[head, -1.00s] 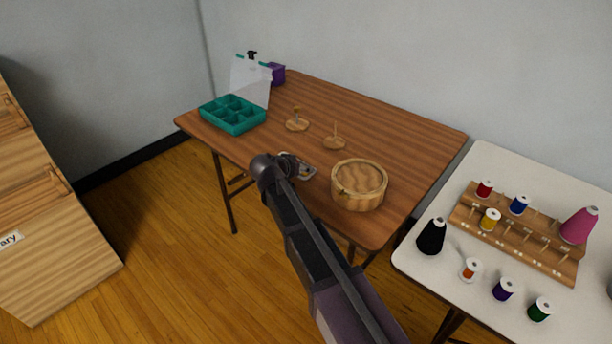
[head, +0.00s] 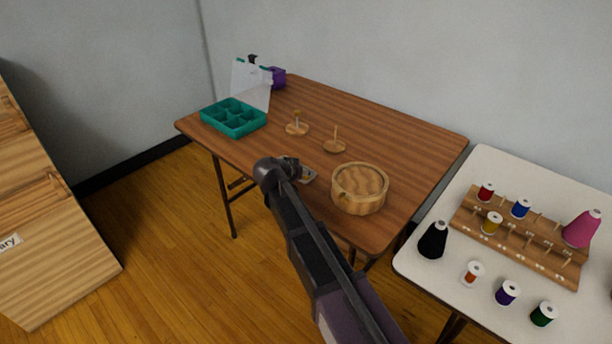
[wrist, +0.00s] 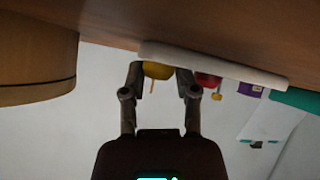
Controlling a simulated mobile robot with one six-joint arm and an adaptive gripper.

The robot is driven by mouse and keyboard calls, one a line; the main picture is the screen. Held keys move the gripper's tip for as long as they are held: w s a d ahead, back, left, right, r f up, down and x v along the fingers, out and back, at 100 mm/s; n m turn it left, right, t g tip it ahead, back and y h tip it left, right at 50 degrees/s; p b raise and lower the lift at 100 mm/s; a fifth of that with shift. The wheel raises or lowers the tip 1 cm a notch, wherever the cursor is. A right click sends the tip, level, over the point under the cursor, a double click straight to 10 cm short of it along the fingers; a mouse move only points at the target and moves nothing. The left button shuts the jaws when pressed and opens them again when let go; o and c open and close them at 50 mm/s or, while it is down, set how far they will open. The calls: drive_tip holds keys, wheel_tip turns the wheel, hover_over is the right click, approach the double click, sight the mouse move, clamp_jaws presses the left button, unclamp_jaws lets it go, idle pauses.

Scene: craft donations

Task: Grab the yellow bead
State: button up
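The yellow bead (wrist: 157,70) shows in the wrist view, which is upside down, on a pale flat tray (wrist: 225,69). My gripper (wrist: 161,76) has one finger on each side of the bead, with the fingers apart. A thin gap seems to show by the right finger; whether the left finger touches the bead I cannot tell. A red bead (wrist: 206,79) lies just right of the right finger.
A round wooden box (head: 360,188) stands close to the right of my gripper. Two peg stands (head: 297,129) (head: 334,147) stand behind it. A teal compartment box (head: 233,118) is open at the left. A white table (head: 445,285) with thread spools is at the right.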

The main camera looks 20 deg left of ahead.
drive_tip(key=shift+r, duration=0.1)
idle(0.3)
wheel_tip(320, 180, up, 4)
drive_tip(key=p, duration=0.4)
drive_tip(key=shift+s+a, duration=0.1)
drive_tip(key=s+a, duration=0.3)
drive_tip(key=s, duration=0.4)
drive_tip(key=s+a+p, duration=0.1)
drive_tip(key=s+a, duration=0.3)
drive_tip(key=s, duration=0.3)
drive_tip(key=shift+a+r, duration=0.25)
drive_tip(key=shift+r, duration=0.15)
